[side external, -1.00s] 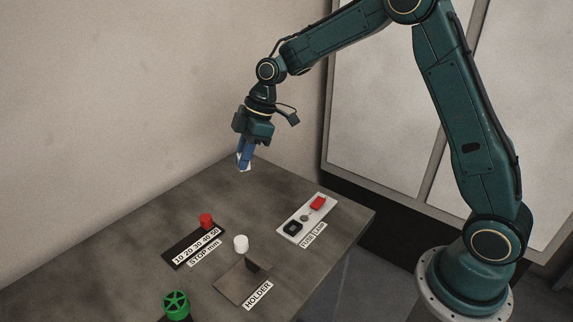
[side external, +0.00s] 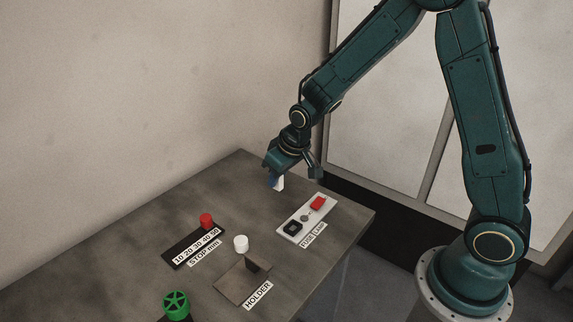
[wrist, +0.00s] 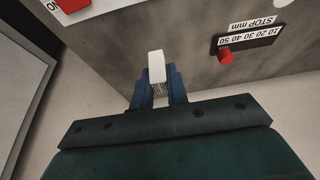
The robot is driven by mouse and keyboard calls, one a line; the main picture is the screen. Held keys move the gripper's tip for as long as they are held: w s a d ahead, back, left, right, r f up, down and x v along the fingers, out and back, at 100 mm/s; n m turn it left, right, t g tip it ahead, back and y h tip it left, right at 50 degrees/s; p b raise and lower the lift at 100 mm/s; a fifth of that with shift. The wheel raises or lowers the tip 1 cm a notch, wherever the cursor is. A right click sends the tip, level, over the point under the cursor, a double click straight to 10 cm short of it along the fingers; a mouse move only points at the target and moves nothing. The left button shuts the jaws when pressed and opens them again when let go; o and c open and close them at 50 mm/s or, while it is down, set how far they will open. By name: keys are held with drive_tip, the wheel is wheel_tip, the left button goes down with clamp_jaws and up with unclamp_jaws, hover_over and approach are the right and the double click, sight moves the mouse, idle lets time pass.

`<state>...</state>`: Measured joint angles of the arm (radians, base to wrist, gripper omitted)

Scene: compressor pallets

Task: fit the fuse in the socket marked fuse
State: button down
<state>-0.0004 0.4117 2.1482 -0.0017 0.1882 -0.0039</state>
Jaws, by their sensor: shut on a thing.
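The fuse, a white block (side external: 279,184), is held in my gripper (side external: 274,181) above the table, behind and left of the panel. In the wrist view the fuse (wrist: 156,66) sticks out beyond the blue fingers (wrist: 157,88), which are shut on it. The white panel (side external: 304,223) carries a black square socket (side external: 292,228) at its near end and a red part (side external: 317,203) at its far end. Labels that seem to read FUSE and LAMP (side external: 313,235) lie along its front. The fuse is apart from the socket.
The holder plate (side external: 232,286) and a white round piece (side external: 240,243) lie nearer. A black stop scale (side external: 170,262) with a red knob (side external: 207,220) is at left, and a green handwheel (side external: 176,304) at the front. The table (side external: 225,185) is clear behind these.

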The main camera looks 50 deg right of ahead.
drive_tip(key=w+a+r, duration=0.2)
drive_tip(key=a, duration=0.3)
drive_tip(key=w+a+r, duration=0.2)
drive_tip(key=w+a, duration=0.1)
drive_tip(key=a, duration=0.2)
wheel_tip(320, 180, up, 5)
hover_over(200, 259)
drive_tip(key=s, duration=0.2)
drive_tip(key=shift+w, duration=0.1)
drive_tip(key=shift+f, duration=0.2)
wheel_tip(200, 259, down, 20)
drive_tip(key=shift+r, duration=0.1)
idle(0.4)
drive_tip(key=c, duration=1.4)
unclamp_jaws()
